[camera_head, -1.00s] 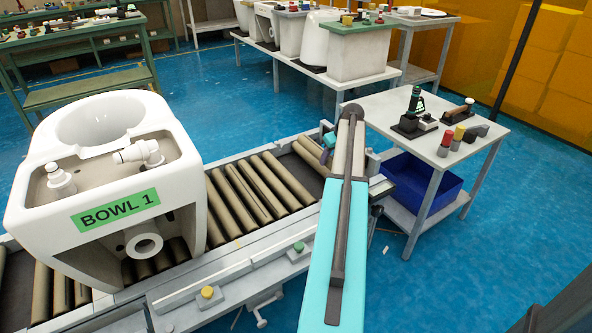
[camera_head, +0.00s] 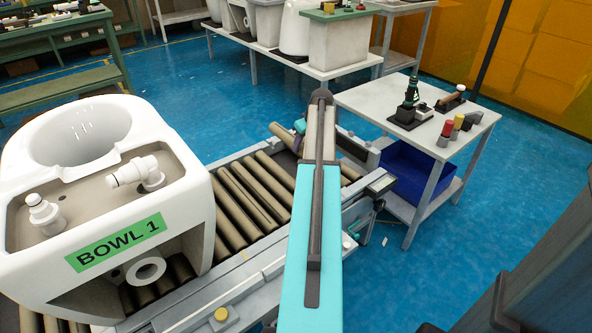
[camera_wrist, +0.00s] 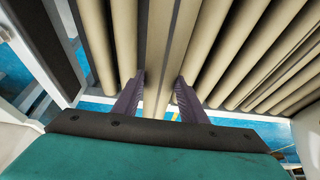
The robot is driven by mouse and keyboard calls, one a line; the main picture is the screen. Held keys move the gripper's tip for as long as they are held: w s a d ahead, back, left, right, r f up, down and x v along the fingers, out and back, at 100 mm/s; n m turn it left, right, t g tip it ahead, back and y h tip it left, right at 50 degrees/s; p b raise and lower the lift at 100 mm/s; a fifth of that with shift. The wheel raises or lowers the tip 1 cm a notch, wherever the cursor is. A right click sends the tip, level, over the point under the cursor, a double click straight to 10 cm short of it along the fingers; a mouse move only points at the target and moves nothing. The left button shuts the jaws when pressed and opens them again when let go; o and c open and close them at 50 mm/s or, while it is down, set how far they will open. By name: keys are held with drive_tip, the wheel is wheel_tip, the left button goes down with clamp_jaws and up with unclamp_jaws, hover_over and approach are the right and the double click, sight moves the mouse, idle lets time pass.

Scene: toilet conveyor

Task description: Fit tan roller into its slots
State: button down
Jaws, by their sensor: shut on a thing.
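The conveyor (camera_head: 262,262) runs diagonally across the head view, with a row of tan rollers between its rails. My gripper (camera_wrist: 160,82) is over the rollers in the wrist view, its two dark fingers on either side of a tan roller (camera_wrist: 157,50) and shut on it. In the head view my arm hides most of the gripper. A tan roller end (camera_head: 281,131) shows just left of the arm, near the far rail and a dark gap in the row. The slots are hidden, so I cannot tell whether the held roller sits in them.
A white toilet bowl labelled BOWL 1 (camera_head: 105,200) stands on the conveyor at left. A white side table (camera_head: 375,98) with tools stands at right, with a blue bin (camera_head: 405,170) beneath it. Blue floor is open at far right.

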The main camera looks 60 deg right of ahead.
drive_tip(key=shift+w+r, duration=0.15)
idle(0.3)
wheel_tip(320, 180, down, 6)
drive_tip(key=b, duration=0.1)
idle(0.3)
drive_tip(key=shift+f, duration=0.2)
drive_tip(key=shift+f+b, duration=0.4)
drive_tip(key=shift+f, duration=1.4)
drive_tip(key=shift+f, duration=0.6)
drive_tip(key=c, duration=1.1)
unclamp_jaws()
drive_tip(key=shift+f, duration=0.1)
